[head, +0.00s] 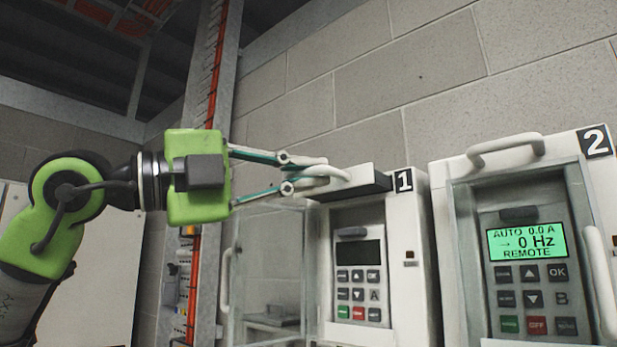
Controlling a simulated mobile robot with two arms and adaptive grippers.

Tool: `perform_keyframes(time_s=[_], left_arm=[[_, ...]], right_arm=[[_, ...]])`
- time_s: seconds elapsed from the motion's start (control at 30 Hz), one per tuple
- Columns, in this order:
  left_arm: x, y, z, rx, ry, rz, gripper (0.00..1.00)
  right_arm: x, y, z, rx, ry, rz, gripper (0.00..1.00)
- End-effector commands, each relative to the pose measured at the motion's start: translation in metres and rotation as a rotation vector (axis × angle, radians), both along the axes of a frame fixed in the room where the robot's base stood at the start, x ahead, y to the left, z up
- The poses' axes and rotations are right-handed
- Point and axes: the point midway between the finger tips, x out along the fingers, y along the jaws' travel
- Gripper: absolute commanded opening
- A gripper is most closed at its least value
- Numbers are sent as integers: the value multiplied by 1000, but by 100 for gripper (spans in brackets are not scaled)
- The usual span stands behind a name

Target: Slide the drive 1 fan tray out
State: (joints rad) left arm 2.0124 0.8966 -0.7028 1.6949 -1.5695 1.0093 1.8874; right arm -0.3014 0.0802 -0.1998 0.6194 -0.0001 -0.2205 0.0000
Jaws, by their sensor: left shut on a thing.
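The drive 1 cabinet (415,240) is white with a black "1" label. Its fan tray (362,181) is a pale block at the top, with a dark underside, and it juts out past the cabinet front. My left gripper (312,178) reaches in from the left and is shut on the tray's white looped handle (330,172). Drive 1's keypad (358,292) has a dark, blank display. Its clear door (268,270) stands open to the left. My right gripper is not in view.
Drive 2 (592,175) stands to the right, its display (527,241) lit green with "0 Hz" and "REMOTE". A fan tray handle (505,150) sits at its top. A vertical cable tray (212,70) with orange cables runs behind my left gripper.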

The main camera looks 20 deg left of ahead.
Motion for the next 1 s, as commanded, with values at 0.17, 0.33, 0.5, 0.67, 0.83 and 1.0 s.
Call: perform_keyframes(time_s=[0.17,0.33,0.5,0.67,0.83,1.0], left_arm=[[2,-2,-3,4,6,-2,25],[1,-1,-2,2,4,-1,25],[-3,4,-2,0,2,1,25],[-21,22,-7,0,1,2,25],[-48,47,-14,0,4,3,25],[-70,67,-20,2,4,2,25]], right_arm=[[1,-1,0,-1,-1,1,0],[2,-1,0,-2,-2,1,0],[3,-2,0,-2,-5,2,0],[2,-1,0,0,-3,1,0],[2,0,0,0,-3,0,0],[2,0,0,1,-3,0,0]])
